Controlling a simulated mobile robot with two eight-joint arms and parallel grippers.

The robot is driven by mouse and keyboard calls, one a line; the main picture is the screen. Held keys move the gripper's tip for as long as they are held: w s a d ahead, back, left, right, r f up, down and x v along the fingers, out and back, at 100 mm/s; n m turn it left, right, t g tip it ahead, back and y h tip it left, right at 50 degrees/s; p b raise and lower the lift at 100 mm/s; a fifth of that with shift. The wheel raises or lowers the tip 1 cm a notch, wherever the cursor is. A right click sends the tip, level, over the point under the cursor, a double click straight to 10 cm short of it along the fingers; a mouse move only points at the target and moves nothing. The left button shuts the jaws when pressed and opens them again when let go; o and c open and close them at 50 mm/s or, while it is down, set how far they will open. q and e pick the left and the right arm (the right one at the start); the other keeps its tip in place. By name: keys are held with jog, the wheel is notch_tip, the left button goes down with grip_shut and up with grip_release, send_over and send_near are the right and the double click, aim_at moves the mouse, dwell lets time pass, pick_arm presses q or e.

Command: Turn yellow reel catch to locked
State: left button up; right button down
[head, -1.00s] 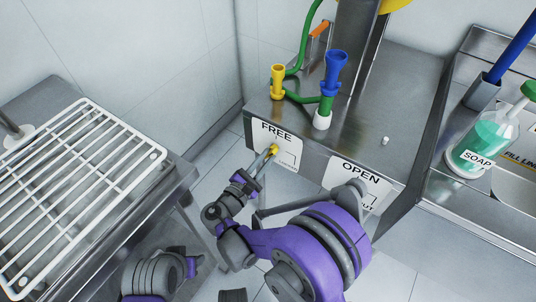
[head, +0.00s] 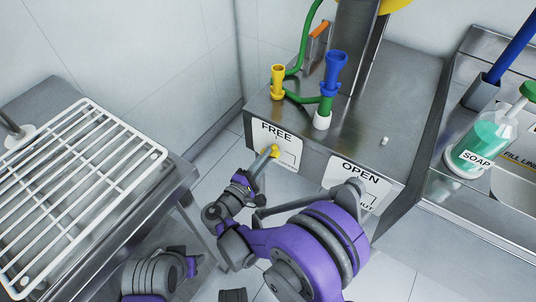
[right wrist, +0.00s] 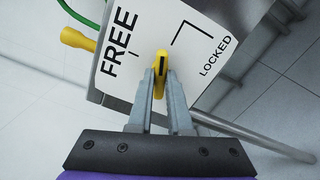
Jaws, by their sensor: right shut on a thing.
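The yellow reel catch (head: 274,150) sticks out of a white label plate (head: 287,158) on the front of the steel counter. The plate reads FREE at its top and LOCKED at its lower right. My right gripper (head: 267,156) is shut on the catch. In the right wrist view the catch (right wrist: 160,64) sits between the two grey fingertips (right wrist: 160,78), with a dark line along it. It stands between the FREE and LOCKED words; its exact setting I cannot tell. My left gripper is not in view.
An OPEN plate (head: 357,182) is on the same front, right of the catch. Yellow (head: 278,82) and blue (head: 335,72) nozzles stand on the counter. A wire rack (head: 80,180) is at left, a soap bottle (head: 480,145) at right.

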jog(key=m, duration=0.4)
jog(key=c, duration=0.7)
grip_release()
jog(key=shift+v, duration=3.65)
